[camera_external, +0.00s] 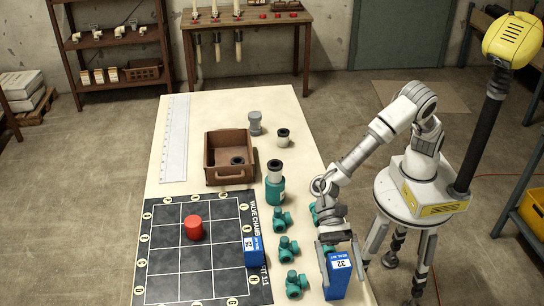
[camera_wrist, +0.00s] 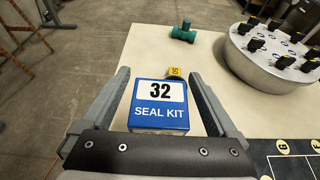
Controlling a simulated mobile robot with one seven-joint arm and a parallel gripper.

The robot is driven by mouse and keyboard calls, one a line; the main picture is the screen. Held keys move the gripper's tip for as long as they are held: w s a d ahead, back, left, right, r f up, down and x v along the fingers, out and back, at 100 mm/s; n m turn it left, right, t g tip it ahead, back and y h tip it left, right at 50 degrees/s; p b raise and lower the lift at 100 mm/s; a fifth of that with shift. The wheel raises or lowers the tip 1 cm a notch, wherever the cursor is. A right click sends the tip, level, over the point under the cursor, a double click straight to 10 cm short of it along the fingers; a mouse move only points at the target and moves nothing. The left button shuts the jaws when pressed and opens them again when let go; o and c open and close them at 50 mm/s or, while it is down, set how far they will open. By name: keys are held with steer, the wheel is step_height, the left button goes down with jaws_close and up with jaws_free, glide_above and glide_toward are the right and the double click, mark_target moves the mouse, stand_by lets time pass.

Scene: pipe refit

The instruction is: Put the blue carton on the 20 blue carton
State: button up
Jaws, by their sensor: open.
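A blue carton (camera_external: 341,278) marked 32 stands near the table's right edge. It also fills the middle of the wrist view (camera_wrist: 158,105), where SEAL KIT shows under the number. My gripper (camera_external: 341,250) is open, with one finger on each side of this carton. In the wrist view a gap shows between each finger of my gripper (camera_wrist: 158,78) and the carton. A second blue carton (camera_external: 254,254) stands on the right edge of the dark grid mat (camera_external: 160,291); its small number looks like 52. I cannot make out a carton marked 20.
Several teal pipe fittings (camera_external: 288,249) stand between mat and carton. A red cylinder (camera_external: 193,228) stands on the mat. A brown tray (camera_external: 229,176) lies farther back. In the wrist view, a round grey plate (camera_wrist: 245,65) with black knobs and a yellow-tagged piece (camera_wrist: 175,72) lie beyond the carton.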

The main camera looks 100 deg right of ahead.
steer(key=shift+r, duration=0.1)
steer(key=shift+r+p, duration=0.2)
steer(key=shift+p, duration=0.15)
steer(key=v, duration=1.2)
steer(key=shift+p, duration=0.35)
steer(key=shift+f, duration=0.15)
